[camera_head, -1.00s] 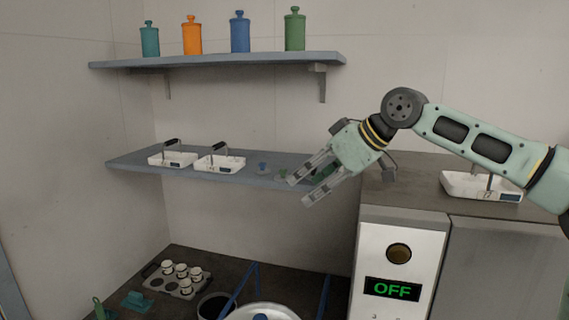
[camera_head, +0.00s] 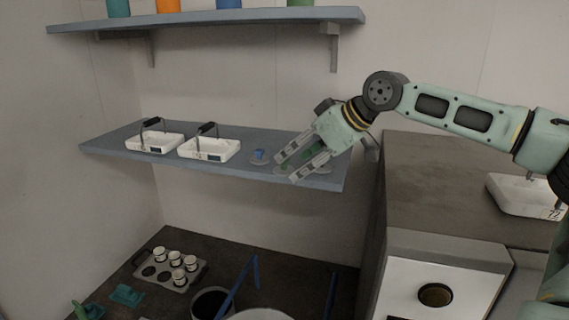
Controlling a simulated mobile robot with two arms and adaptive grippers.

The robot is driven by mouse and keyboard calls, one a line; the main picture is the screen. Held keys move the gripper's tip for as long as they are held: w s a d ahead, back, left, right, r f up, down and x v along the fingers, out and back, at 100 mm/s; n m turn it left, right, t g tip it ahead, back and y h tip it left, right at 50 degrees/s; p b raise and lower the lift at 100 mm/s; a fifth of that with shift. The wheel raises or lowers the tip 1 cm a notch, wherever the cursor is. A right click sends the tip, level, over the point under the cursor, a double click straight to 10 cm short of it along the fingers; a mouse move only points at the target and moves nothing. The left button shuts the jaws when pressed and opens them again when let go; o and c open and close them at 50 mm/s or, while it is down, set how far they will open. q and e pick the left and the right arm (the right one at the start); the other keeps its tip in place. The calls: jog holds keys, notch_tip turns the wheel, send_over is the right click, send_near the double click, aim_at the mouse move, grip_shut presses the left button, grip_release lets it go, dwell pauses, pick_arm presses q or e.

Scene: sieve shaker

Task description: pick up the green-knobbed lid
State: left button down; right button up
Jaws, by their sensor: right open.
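The green-knobbed lid (camera_head: 284,168) lies on the lower shelf (camera_head: 110,146), and only a small part of it shows between my fingers. My right gripper (camera_head: 287,167) is open, reaching in from the right over the shelf, with its two fingertips on either side of the green knob in the picture. I cannot tell whether the fingers touch the lid. A blue-knobbed lid (camera_head: 259,157) lies just left of it. Something grey and green on the shelf is partly hidden behind the fingers. My left gripper is not in view.
Two white trays with dark handles, a left one (camera_head: 154,143) and a right one (camera_head: 209,150), stand on the lower shelf. A cup rack (camera_head: 190,275) is below. A grey cabinet (camera_head: 440,180) stands close at the right. The upper shelf (camera_head: 200,20) holds coloured jars.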

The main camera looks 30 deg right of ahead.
aim_at(287, 167)
jog(key=p+x, duration=0.1)
jog(key=x, duration=0.2)
jog(key=shift+w, duration=0.3)
jog(key=shift+c, duration=0.5)
jog(key=shift+s, duration=0.1)
jog(key=c, duration=0.7)
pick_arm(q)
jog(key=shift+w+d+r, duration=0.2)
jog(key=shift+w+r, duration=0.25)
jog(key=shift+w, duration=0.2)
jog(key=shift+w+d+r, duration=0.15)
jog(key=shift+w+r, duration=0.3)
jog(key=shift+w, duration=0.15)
pick_arm(e)
jog(key=shift+a, duration=0.1)
jog(key=c, duration=0.4)
